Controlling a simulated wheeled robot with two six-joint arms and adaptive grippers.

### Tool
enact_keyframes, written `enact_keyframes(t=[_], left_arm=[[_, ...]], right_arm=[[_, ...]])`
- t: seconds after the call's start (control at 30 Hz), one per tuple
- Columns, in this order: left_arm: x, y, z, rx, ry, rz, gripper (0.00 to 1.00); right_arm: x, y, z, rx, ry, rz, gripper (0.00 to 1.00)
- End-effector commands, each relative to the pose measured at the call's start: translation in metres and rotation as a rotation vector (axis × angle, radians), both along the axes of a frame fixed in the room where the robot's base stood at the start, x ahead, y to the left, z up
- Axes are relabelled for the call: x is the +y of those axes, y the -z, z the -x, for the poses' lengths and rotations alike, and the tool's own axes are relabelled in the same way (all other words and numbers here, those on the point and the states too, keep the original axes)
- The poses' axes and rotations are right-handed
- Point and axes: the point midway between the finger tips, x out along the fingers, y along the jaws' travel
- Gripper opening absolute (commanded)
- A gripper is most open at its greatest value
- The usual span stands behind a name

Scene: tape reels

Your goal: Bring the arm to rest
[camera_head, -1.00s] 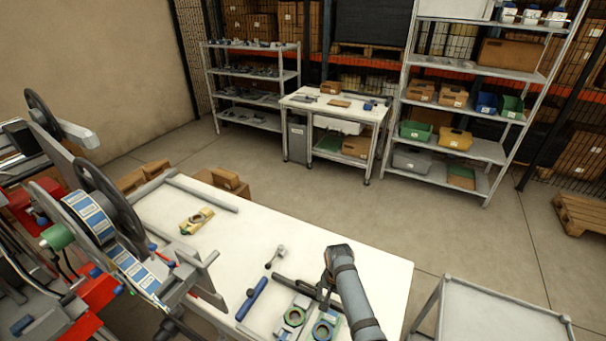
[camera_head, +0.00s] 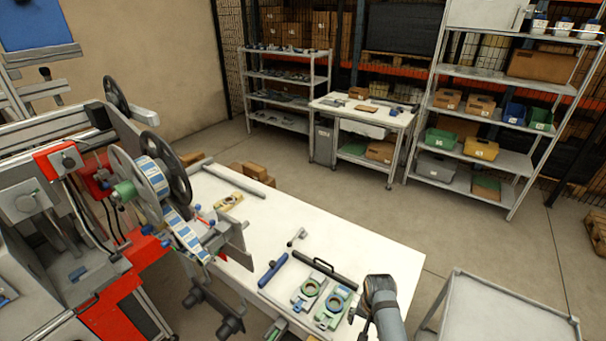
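My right arm comes in from the bottom edge, right of the middle. My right gripper (camera_head: 358,318) is a small dark shape below its wrist, near the table's front edge. Its fingers are too small and hidden to tell whether they are open. I cannot make out my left gripper.
A machine with a blue-and-white label reel (camera_head: 152,178) fills the left side. A blue cylinder (camera_head: 272,269), a small metal part (camera_head: 297,237) and a yellowish part (camera_head: 228,201) lie on the table. A grey cart (camera_head: 510,310) stands at right.

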Motion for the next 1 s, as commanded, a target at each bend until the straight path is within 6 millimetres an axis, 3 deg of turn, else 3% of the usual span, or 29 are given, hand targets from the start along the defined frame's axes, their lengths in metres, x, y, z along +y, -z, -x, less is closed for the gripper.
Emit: enact_keyframes(t=[0.17,0.5,0.93,1.0], left_arm=[[0.0,0.0,-0.006,-0.006,-0.001,0.0,0.4],[0.001,0.003,0.034,0.053,-0.002,0.0,0.4],[0.0,0.0,0.005,0.008,-0.001,0.0,0.4],[0.0,0.007,0.005,0.009,-0.001,0.0,0.4]], right_arm=[[-0.025,-0.011,0.032,-0.044,-0.08,0.029,0.71],[-0.056,-0.06,0.1,-0.139,-0.311,0.102,0.71],[-0.057,-0.132,0.161,-0.223,-0.581,0.167,0.71],[-0.058,-0.113,0.158,-0.217,-0.584,0.166,0.71]])
